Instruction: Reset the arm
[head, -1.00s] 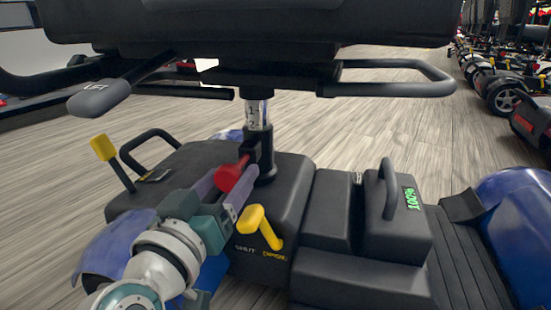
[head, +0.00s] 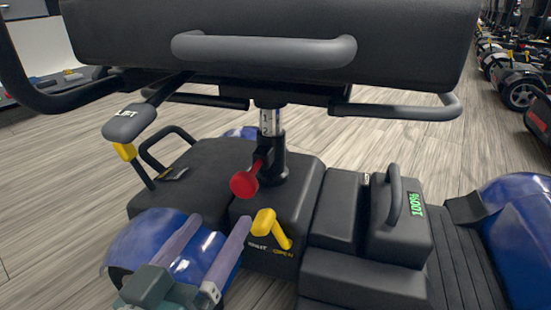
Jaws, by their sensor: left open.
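My left gripper (head: 219,220) is open and empty in the head view, low at the left of the scooter's base. Its two purple-grey fingers are apart, in front of the blue wheel fender (head: 155,240). The red knob (head: 244,184) on the seat post (head: 270,125) is just above and beyond the fingertips, not gripped. The yellow lever (head: 268,224) by the SHUT and OPEN labels is to the right of the fingers, apart from them. My right gripper is not in view.
The black seat (head: 270,25) overhangs the base, with a grey LIFT lever (head: 130,122) at left. A black battery box (head: 400,220) with a handle and green display stands at right. More scooters (head: 520,85) line the far right. Open wood floor (head: 60,190) lies at left.

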